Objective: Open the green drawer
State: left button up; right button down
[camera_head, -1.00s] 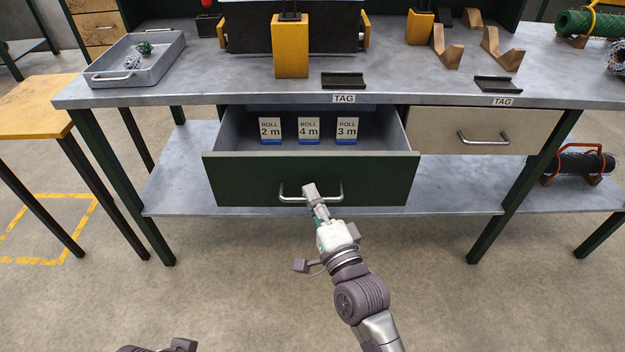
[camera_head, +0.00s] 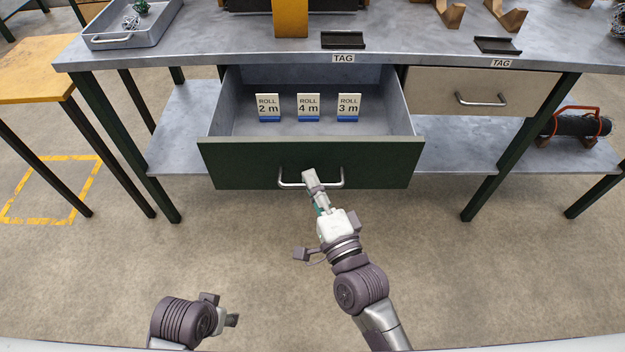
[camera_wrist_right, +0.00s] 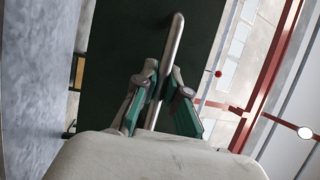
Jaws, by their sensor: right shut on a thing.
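The green drawer (camera_head: 240,164) is pulled out from under the metal workbench, its inside open to view. Three tags lean inside it, reading ROLL 2 m (camera_head: 268,107), ROLL 4 m (camera_head: 308,107) and ROLL 3 m (camera_head: 348,107). My right gripper (camera_head: 311,183) is shut on the drawer's metal handle (camera_head: 288,184). In the right wrist view the handle bar (camera_wrist_right: 174,50) runs between the green fingers (camera_wrist_right: 160,105). My left arm shows at the bottom left, with its gripper (camera_head: 232,320) partly seen, away from the drawer; its finger opening is unclear.
A beige drawer (camera_head: 480,92) to the right is closed. The benchtop (camera_head: 220,45) holds a grey tray (camera_head: 130,38), a yellow block and dark tag holders. A wire roll (camera_head: 580,124) lies on the lower shelf. The floor in front is clear.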

jog(key=c, duration=1.2)
grip_release()
jog(key=v, duration=1.2)
